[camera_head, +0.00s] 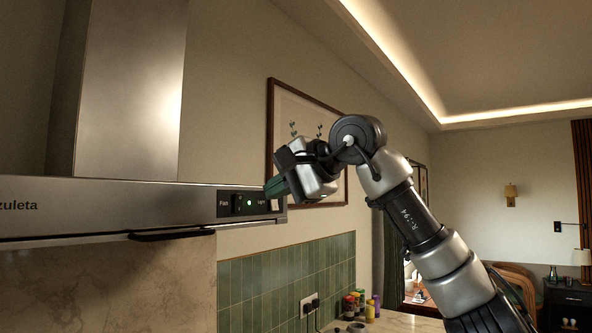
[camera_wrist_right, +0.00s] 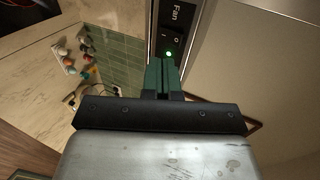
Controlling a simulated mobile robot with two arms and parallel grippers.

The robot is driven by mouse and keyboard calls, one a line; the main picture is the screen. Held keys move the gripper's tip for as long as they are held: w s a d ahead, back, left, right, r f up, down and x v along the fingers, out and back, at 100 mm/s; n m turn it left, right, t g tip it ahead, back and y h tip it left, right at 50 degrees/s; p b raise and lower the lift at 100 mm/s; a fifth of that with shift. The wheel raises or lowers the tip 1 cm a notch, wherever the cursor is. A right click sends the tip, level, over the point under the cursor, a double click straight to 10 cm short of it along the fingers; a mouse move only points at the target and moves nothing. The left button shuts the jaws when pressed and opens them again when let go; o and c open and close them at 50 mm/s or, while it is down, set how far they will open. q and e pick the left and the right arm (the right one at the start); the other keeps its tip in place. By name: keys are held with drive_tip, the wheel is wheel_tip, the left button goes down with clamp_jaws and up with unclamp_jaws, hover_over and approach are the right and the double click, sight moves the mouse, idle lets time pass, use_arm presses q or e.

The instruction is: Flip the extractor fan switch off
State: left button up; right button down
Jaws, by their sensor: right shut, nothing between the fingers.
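The steel extractor hood (camera_head: 110,208) carries a small black control panel at its front right end. The fan switch (camera_head: 237,205), labelled "Fan", sits at the panel's left, beside a lit green lamp (camera_head: 249,203). In the wrist view the fan switch (camera_wrist_right: 171,40) shows I and O marks, and the green lamp lies between it and my fingertips. My right gripper (camera_head: 271,188) is shut and empty, its green fingers close to the panel's right part near the "Light" label. It also shows in the wrist view (camera_wrist_right: 160,63). Contact cannot be told. My left gripper is out of view.
A framed picture (camera_head: 283,110) hangs on the wall behind my right arm. Below are green tiles (camera_head: 250,290), a wall socket (camera_head: 309,305) and several small bottles (camera_head: 358,303) on the counter. The air in front of the hood, left of my gripper, is clear.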

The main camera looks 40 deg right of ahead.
sight(239, 195)
drive_tip(key=w+p, duration=0.1)
drive_tip(key=w, duration=0.1)
drive_tip(key=w+a, duration=0.1)
drive_tip(key=w, duration=0.1)
drive_tip(key=w+a+p, duration=0.1)
drive_tip(key=shift+w+a+f+p, duration=0.1)
drive_tip(key=shift+w+f+p, duration=0.2)
drive_tip(key=shift+w, duration=0.1)
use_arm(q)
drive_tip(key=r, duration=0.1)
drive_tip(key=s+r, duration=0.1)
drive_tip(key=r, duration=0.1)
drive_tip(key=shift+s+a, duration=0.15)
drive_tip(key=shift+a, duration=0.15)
use_arm(e)
drive_tip(key=shift+w, duration=0.1)
drive_tip(key=shift+w+a+r+p, duration=0.1)
drive_tip(key=shift+w+r+p, duration=0.2)
drive_tip(key=shift+p, duration=0.3)
drive_tip(key=shift+w+f, duration=0.1)
drive_tip(key=shift+f, duration=0.1)
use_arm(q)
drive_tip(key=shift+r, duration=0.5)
use_arm(e)
drive_tip(key=shift+r, duration=0.1)
